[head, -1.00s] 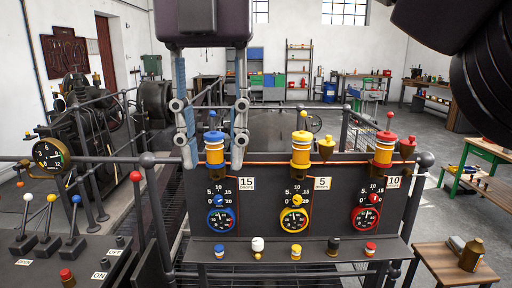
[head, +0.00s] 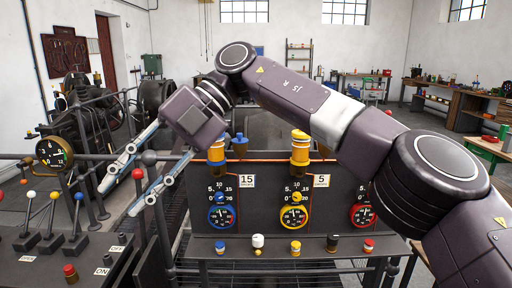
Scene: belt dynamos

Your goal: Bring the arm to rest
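My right gripper (head: 118,200) is open, its two fingers spread wide and pointing down and left, with no object held between them. It hangs in front of the left railing, left of the dark dial panel (head: 262,212). A red-knobbed lever (head: 137,174) shows between the fingers; I cannot tell the distance between them. My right arm crosses the view from the lower right, hiding the panel's upper right part. My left gripper is not in view.
The panel carries a blue-yellow cylinder (head: 216,150), a yellow cylinder (head: 300,148), and blue, yellow and red dials. Several small knobs line its lower ledge. A lever console (head: 45,260) stands lower left, near a pressure gauge (head: 54,152). A workbench (head: 470,108) stands far right.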

